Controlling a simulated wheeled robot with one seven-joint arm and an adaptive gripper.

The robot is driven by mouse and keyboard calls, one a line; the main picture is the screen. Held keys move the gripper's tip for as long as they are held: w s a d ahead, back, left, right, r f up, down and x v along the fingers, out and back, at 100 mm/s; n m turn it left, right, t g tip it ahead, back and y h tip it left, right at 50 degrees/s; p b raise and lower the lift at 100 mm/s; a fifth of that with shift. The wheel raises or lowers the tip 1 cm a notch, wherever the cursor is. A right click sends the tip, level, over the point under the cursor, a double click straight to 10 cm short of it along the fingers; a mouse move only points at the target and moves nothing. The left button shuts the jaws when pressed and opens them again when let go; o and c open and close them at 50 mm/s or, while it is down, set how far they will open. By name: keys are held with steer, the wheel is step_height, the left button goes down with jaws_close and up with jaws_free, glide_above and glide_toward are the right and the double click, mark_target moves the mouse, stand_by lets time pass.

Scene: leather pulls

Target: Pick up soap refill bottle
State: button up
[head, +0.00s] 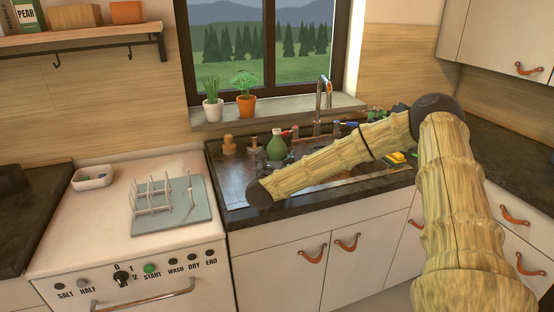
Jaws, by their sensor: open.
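My forearm crosses in front of the sink from right to left and ends in a dark rounded joint near the counter's front edge, to the lower left of the bottle. My gripper's fingers cannot be made out. The lower right part of the bottle is close to the forearm's outline in the picture.
The tap (318,105) rises behind the sink (232,178). Two potted plants, one in an orange pot (246,107), stand on the sill. A rack (165,195) sits on a grey mat at left. My forearm hides part of the sink.

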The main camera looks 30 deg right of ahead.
steer(key=shift+w+d, duration=0.2)
steer(key=shift+c, duration=0.3)
steer(key=c, duration=1.6)
steer(key=shift+o, duration=0.2)
steer(key=shift+r, duration=0.1)
